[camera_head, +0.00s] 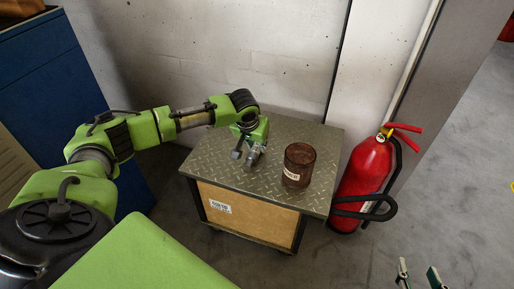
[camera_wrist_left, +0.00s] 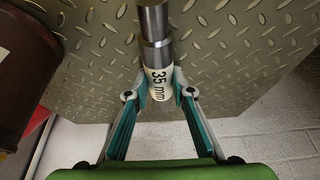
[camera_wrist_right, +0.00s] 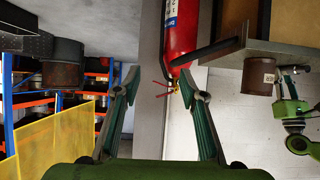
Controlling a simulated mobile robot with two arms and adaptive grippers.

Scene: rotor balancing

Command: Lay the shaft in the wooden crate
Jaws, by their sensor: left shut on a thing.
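A metallic shaft (camera_wrist_left: 154,30) with a white label reading "35 mm" lies between the fingers of my left gripper (camera_wrist_left: 160,97), which is shut on it at the labelled end. In the head view my left gripper (camera_head: 252,146) is over the checker-plate top of a stand, with the shaft (camera_head: 255,156) below it. I cannot tell whether the shaft touches the plate. My right gripper (camera_head: 418,276) is at the lower right, open and empty; its spread fingers show in the right wrist view (camera_wrist_right: 158,88).
A blue cabinet (camera_head: 50,80) is at the left.

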